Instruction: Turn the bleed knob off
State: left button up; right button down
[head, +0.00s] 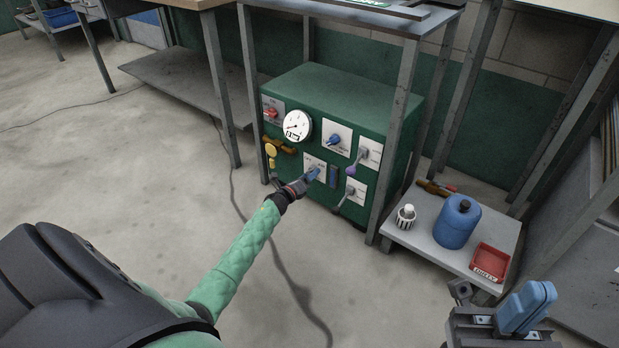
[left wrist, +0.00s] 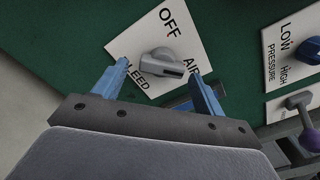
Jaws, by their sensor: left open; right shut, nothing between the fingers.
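The bleed knob (left wrist: 160,64) is a grey knob on a white plate (left wrist: 208,40) marked OFF, AIR and BLEED, seen tilted in the left wrist view. Its bar lies across the plate between the BLEED and AIR words, with a dark mark at its AIR end. My left gripper (left wrist: 154,72) is open, its blue fingers on either side of the knob with visible gaps. In the head view my left gripper (head: 313,175) is at the green box's front and hides the knob. My right gripper (head: 527,306) is shut and empty at the lower right.
The green box (head: 340,95) stands under a metal table and carries a gauge (head: 297,125), a blue knob (head: 334,140) and levers. A table leg (head: 395,130) stands at its right. A low shelf (head: 425,243) holds a blue jug (head: 457,225) and a red tray (head: 491,262).

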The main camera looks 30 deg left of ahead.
pick_arm(q)
jog(key=shift+w, duration=0.45)
jog(key=c, duration=1)
